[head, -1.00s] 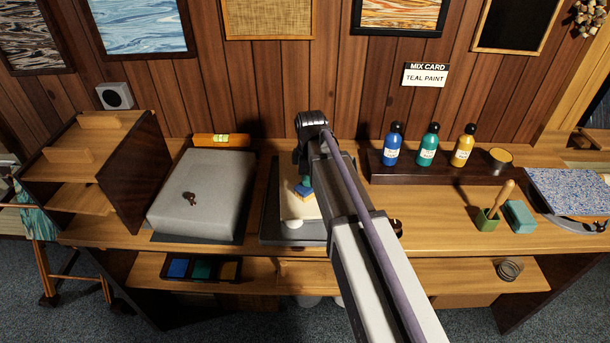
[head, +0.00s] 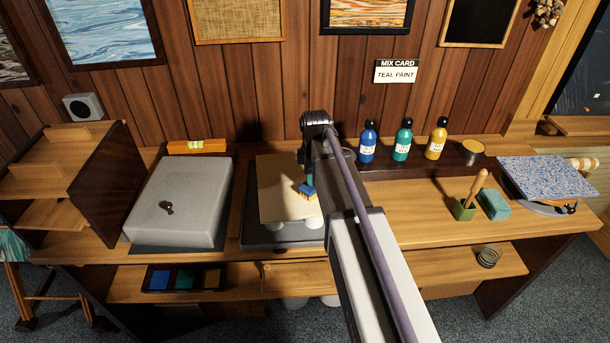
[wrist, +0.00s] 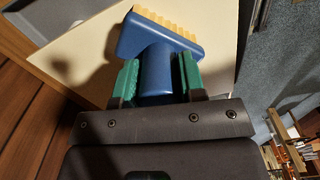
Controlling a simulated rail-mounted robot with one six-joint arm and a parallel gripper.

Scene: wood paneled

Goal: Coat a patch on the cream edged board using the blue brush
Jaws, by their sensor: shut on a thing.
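The cream edged board (head: 275,188) lies on a dark tray (head: 252,222) in the middle of the bench. Its right side is hidden behind my arm in the head view. My gripper (wrist: 157,84) is shut on the handle of the blue brush (wrist: 160,52), between green finger pads. The brush also shows in the head view (head: 306,189), with its tan bristles over the board's right part. I cannot tell whether the bristles touch the board. The board (wrist: 88,50) looks plain where it shows, apart from shadow.
A grey box (head: 185,203) stands left of the tray. Blue (head: 367,142), teal (head: 402,140) and yellow (head: 437,138) bottles stand on a dark shelf behind right. A mix card (head: 397,72) reads TEAL PAINT. A green cup (head: 465,208) and teal block (head: 494,204) sit right.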

